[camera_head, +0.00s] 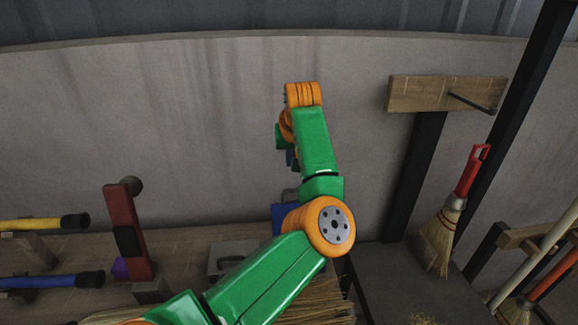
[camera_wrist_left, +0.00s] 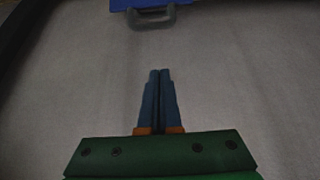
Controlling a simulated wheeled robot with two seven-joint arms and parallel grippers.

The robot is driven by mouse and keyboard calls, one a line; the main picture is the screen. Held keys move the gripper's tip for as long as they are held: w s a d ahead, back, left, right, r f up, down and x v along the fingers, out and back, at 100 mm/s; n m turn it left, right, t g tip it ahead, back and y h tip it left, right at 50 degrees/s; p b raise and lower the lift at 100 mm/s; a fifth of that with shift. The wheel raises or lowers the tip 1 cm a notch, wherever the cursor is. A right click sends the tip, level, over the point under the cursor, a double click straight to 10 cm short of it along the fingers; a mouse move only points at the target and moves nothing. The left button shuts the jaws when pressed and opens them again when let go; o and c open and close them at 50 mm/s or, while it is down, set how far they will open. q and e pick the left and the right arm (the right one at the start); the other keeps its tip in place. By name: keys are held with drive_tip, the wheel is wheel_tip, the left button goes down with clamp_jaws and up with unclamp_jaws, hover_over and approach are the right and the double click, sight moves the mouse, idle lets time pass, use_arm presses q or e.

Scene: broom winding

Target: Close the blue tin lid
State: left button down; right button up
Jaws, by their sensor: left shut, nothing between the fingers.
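A blue panel (camera_head: 281,213), which looks like the tin lid, shows partly behind my left arm in the head view, with a grey handle (camera_head: 290,194) at its upper edge. In the left wrist view the blue lid (camera_wrist_left: 150,4) is cut off by the top edge, and its grey handle (camera_wrist_left: 151,18) points toward my fingers. My left gripper (camera_wrist_left: 160,72) is shut and empty, apart from the handle. In the head view the gripper (camera_head: 290,158) is mostly hidden by my wrist, above the lid. Most of the tin is hidden behind my arm. My right gripper is not in view.
A grey object with a handle (camera_head: 228,255) lies on the wooden bench (camera_head: 185,243) beside my arm. A pale wall (camera_head: 200,120) is behind.

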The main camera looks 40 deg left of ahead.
use_arm(q)
drive_tip(key=p+x, duration=0.2)
drive_tip(key=x, duration=0.6)
drive_tip(key=shift+s+f, duration=0.1)
drive_tip(key=shift+f, duration=0.3)
drive_tip(key=shift+s+d, duration=0.15)
drive_tip(key=shift+d, duration=0.15)
drive_tip(key=s+d, duration=0.1)
drive_tip(key=s+d+p, duration=0.1)
drive_tip(key=d, duration=0.1)
drive_tip(key=shift+s+r, duration=0.15)
drive_tip(key=shift+r, duration=0.15)
drive_tip(key=shift+a, duration=0.1)
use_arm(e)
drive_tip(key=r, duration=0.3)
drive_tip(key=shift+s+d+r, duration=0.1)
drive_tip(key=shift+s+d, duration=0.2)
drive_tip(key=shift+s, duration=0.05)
use_arm(q)
drive_tip(key=shift+f, duration=0.1)
drive_tip(key=shift+a, duration=0.1)
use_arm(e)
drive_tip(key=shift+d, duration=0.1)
